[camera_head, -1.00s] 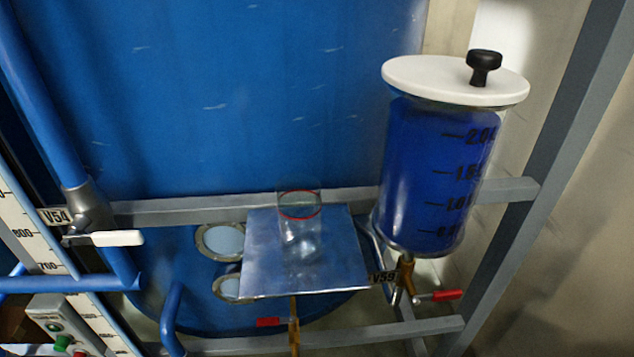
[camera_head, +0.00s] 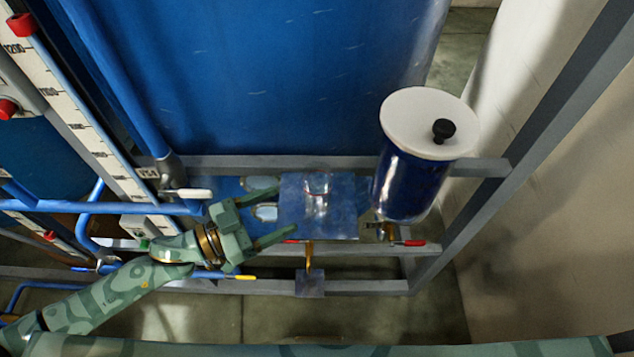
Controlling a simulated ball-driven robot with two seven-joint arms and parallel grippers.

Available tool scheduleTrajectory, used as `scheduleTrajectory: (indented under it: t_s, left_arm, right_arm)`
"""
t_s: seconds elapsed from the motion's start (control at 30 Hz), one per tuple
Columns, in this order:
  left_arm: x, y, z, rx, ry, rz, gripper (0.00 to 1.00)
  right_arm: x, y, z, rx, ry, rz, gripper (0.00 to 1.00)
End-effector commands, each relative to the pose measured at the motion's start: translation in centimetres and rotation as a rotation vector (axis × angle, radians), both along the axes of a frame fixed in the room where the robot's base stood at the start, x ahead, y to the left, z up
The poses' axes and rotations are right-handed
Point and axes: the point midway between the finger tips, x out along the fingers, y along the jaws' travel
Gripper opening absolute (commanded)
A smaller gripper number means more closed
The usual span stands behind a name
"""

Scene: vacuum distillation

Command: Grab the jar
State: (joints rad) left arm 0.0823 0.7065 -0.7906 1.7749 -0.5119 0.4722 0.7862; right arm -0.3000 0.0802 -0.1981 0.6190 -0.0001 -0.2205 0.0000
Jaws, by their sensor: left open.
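The jar (camera_head: 317,196) is a small clear glass vessel with a reddish rim line. It stands upright on a square metal plate (camera_head: 345,225). My left gripper (camera_head: 286,212), green and camouflage-patterned, comes in from the left. Its two fingers are spread apart and point right toward the jar. The fingertips are at the plate's left edge, apart from the jar, with nothing between them. My right gripper is not in view.
A large blue-filled vessel (camera_head: 405,185) with a white lid (camera_head: 428,124) and black knob stands right of the plate. A grey frame rail (camera_head: 225,162) runs behind it. A white-handled valve (camera_head: 187,194) and blue pipes are at left, near my arm. Red-handled valve (camera_head: 409,243) sits below the vessel.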

Motion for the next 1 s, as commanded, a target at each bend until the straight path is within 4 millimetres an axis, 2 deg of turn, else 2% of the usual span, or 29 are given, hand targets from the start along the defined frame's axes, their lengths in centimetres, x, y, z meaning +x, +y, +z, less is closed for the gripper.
scheduleTrajectory:
  t_s: [0.1, 0.37, 0.5, 0.6, 0.7, 0.9, 0.93, 1.0]
  left_arm:
    - [1.3, -2.2, 0.2, -0.001, -0.002, 0.001, 0.73]
    - [2.4, -4.4, 0.4, 0.0, -0.001, 0.002, 0.73]
    - [3.4, -6.4, 1.2, 0.0, -0.001, 0.002, 0.73]
    - [4.1, -7.7, 1.1, -0.001, 0.0, 0.002, 0.73]
    - [4.5, -8.3, 0.9, 0.001, 0.0, 0.002, 0.73]
    - [4.5, -8.4, 0.9, 0.002, 0.001, 0.002, 0.73]
    - [4.5, -8.4, 0.9, 0.002, 0.001, 0.002, 0.67]
    - [4.5, -8.4, 0.9, 0.002, 0.001, 0.002, 0.47]
  right_arm:
    - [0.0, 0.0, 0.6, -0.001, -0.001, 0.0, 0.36]
    - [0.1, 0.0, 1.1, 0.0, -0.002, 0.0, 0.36]
    - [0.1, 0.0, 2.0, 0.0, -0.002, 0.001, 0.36]
    - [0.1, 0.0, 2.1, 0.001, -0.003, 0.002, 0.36]
    - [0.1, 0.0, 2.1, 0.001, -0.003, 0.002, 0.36]
    - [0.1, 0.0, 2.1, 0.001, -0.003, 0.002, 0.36]
    - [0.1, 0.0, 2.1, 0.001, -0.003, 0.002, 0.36]
    - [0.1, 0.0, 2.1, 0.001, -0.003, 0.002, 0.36]
